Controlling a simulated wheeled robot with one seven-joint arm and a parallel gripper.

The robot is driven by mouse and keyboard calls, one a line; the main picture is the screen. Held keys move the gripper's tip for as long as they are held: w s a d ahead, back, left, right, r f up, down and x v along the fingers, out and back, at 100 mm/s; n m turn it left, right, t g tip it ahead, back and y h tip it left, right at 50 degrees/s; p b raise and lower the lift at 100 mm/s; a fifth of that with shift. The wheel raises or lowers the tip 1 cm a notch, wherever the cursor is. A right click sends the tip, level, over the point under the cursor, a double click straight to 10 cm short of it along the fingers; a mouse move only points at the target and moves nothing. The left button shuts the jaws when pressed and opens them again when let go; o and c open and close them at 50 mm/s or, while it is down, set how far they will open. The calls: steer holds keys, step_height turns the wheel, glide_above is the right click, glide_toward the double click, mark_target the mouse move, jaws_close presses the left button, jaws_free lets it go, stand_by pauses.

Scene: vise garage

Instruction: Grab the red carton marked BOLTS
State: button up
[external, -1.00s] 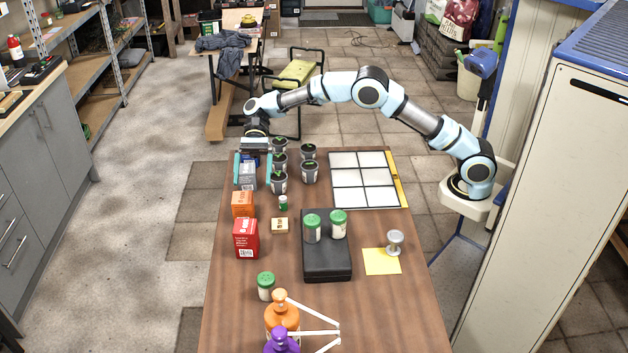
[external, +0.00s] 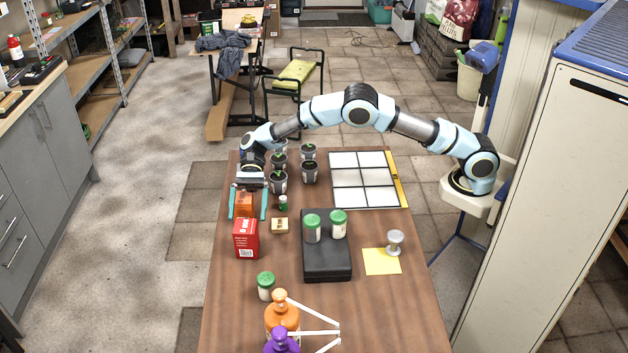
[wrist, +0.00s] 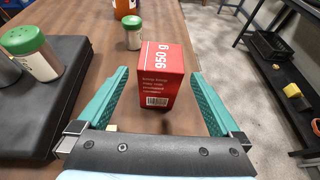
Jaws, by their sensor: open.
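The red carton (external: 246,240) stands upright near the left edge of the wooden table. In the wrist view the red carton (wrist: 162,78) shows "950 g" and a barcode; I cannot read the word BOLTS. My gripper (external: 248,214) is open and empty, with its two teal fingers behind the carton in the external view. In the wrist view the carton appears ahead, between the fingertips of my gripper (wrist: 159,74), with a gap on each side.
A small beige box (external: 280,226) lies right of the carton. A black case (external: 327,262) bears two green-lidded jars. Another green-lidded jar (external: 265,286) and an orange bottle (external: 281,315) stand nearer the front. Several dark cups (external: 279,182) stand right of my gripper.

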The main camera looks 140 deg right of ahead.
mark_target(247, 239)
steer(key=shift+x, duration=1.3)
jaws_close()
steer(key=shift+w+r, duration=0.1)
steer(key=shift+r, duration=0.05)
